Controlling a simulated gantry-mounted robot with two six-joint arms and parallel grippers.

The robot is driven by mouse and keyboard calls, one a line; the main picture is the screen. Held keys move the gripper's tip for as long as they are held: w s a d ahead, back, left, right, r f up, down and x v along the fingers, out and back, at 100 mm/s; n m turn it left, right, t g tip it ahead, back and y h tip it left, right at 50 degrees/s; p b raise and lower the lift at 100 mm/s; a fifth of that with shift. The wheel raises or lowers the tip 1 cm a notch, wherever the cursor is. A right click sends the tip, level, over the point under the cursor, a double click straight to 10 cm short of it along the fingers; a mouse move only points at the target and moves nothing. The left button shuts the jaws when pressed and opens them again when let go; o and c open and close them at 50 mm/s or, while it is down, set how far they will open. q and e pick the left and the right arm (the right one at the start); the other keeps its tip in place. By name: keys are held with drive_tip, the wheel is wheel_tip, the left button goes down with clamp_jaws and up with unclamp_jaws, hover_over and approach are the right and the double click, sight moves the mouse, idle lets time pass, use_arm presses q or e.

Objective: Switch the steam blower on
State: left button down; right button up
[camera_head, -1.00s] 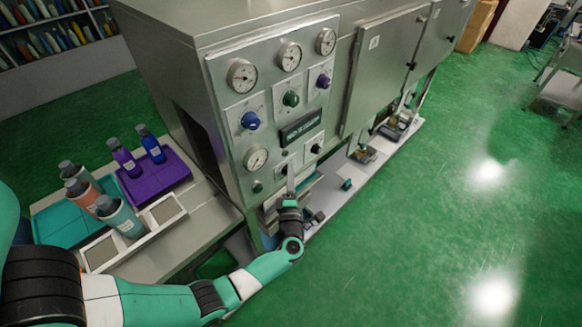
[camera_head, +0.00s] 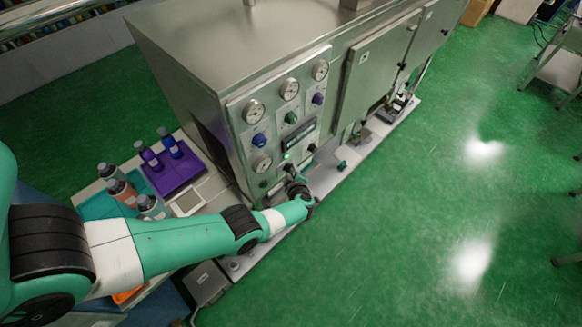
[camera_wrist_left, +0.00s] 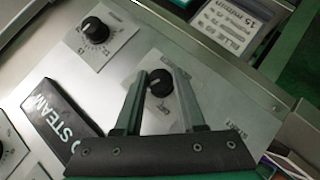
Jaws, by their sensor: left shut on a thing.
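The steel machine's control panel (camera_head: 285,110) faces me in the head view. My left gripper (camera_head: 290,171) is at its lower part. In the left wrist view a black rotary knob (camera_wrist_left: 160,83) on a pale plate sits between the fingertips of my left gripper (camera_wrist_left: 163,80), which are shut on it. The lettering around this knob is blurred. A black sign with "STEAM" (camera_wrist_left: 58,115) is beside it in the left wrist view. A small green lamp (camera_head: 287,155) glows just above my gripper in the head view. My right gripper is out of view.
Another black knob with a numbered dial (camera_wrist_left: 95,30) is close by on the panel. Gauges (camera_head: 289,88) and coloured knobs (camera_head: 291,118) are above. A side table holds bottles (camera_head: 168,142) on a purple tray (camera_head: 184,176).

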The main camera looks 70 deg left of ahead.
use_arm(q)
drive_tip(key=shift+w+r+g, duration=0.1)
drive_tip(key=shift+g, duration=0.3)
drive_tip(key=shift+m+g+h+b, duration=0.5)
drive_tip(key=shift+m+b, duration=0.05)
drive_tip(key=shift+m, duration=0.05)
drive_tip(key=shift+f+m+g+h+b, duration=0.2)
drive_tip(key=shift+m+g+h+b, duration=0.2)
drive_tip(key=shift+g+b, duration=0.5)
drive_tip(key=shift+r+b, duration=0.1)
drive_tip(key=shift+b, duration=0.3)
drive_tip(key=c, duration=0.5)
unclamp_jaws()
drive_tip(key=shift+r, duration=0.1)
